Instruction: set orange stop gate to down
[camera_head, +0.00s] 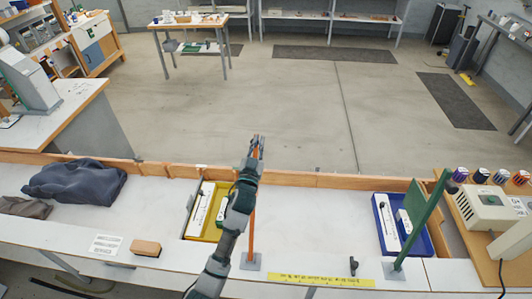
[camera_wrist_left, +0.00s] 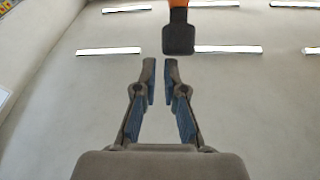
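The orange stop gate (camera_head: 251,236) is a thin bar standing up from a grey base plate (camera_head: 250,262) near the bench's front edge. My left arm hides much of its length. In the left wrist view its upper end shows as an orange piece with a dark square tip (camera_wrist_left: 178,38), just beyond the fingertips and slightly right. My left gripper (camera_head: 258,140) is raised near the top of the gate; in the wrist view (camera_wrist_left: 162,75) its fingers are partly apart, with nothing between them. My right gripper is not in view.
A green gate (camera_head: 424,222) stands tilted at the right, by a blue tray (camera_head: 429,245). A yellow tray (camera_head: 207,237) lies just left of my arm. A yellow ruler strip (camera_head: 320,280) runs along the front. A beige machine (camera_head: 487,210) stands at far right.

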